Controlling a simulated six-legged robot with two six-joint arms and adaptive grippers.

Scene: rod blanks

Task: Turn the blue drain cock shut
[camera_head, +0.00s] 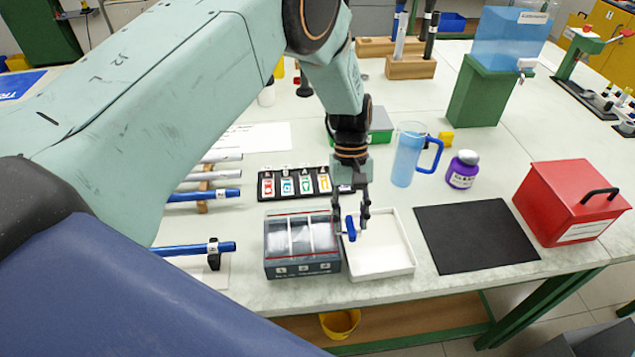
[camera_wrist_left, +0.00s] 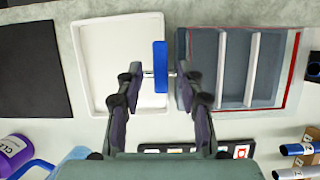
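The blue drain cock (camera_head: 350,228) sits at the right side of a grey three-compartment tank (camera_head: 300,268), over the white tray (camera_head: 388,276). In the left wrist view its blue lever (camera_wrist_left: 160,64) lies across a thin metal stem. My left gripper (camera_head: 351,216) points down at the cock. In the left wrist view its two fingers (camera_wrist_left: 160,82) stand either side of the lever, with a visible gap on each side, so it is open. Part of the stem is hidden by the fingers. My right gripper is in neither view.
A black mat (camera_head: 476,236) and a red box (camera_head: 570,205) lie to the right. A blue jug (camera_head: 407,155) and purple bottle (camera_head: 462,170) stand behind the tray. A dark card holder (camera_head: 295,183) lies behind the tank, with blue-ended rods (camera_head: 205,195) at left.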

